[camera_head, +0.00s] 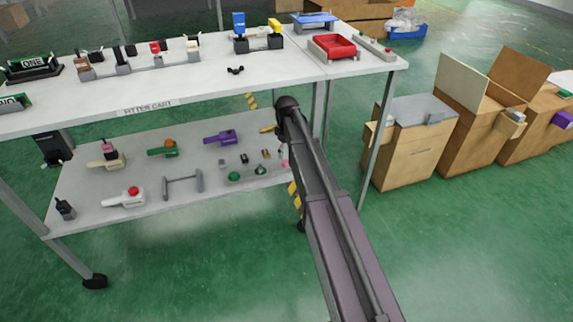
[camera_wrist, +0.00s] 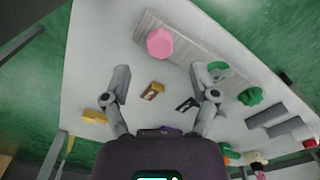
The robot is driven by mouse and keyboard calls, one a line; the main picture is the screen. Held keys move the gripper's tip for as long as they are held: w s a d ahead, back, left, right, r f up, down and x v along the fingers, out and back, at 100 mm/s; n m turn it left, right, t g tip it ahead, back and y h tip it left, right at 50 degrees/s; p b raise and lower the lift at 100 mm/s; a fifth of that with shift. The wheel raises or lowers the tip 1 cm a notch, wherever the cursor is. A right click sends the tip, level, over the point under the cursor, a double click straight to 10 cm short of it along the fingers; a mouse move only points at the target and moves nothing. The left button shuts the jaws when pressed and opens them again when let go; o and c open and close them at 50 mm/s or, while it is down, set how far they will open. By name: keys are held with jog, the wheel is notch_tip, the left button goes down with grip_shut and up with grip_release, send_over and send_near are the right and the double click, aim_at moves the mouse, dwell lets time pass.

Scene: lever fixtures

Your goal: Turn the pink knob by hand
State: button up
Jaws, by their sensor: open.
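The pink knob (camera_wrist: 160,42) is a faceted knob on a light grey ribbed base strip (camera_wrist: 185,40), in the upper middle of the wrist view. In the head view only a small pink piece (camera_head: 285,162) shows on the lower shelf beside my arm, which hides the rest. My gripper (camera_wrist: 160,78) is open and empty in the wrist view, with its two fingers spread wide. The knob lies beyond the fingertips, in line with the gap between them and not touched. The gripper's fingers are hidden behind my arm in the head view.
Green knobs (camera_wrist: 250,96) sit to the right of the pink knob, one partly behind the right finger. A small orange-brown switch (camera_wrist: 151,90) and a dark switch (camera_wrist: 187,104) lie between the fingers. The cart's upper shelf (camera_head: 200,90) overhangs the lower shelf (camera_head: 85,185). Cardboard boxes (camera_head: 415,140) stand right.

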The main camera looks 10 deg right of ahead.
aim_at(287, 162)
jog(key=shift+f+b, duration=2.25)
jog(key=shift+f, duration=0.3)
jog(key=shift+c, duration=0.2)
grip_shut()
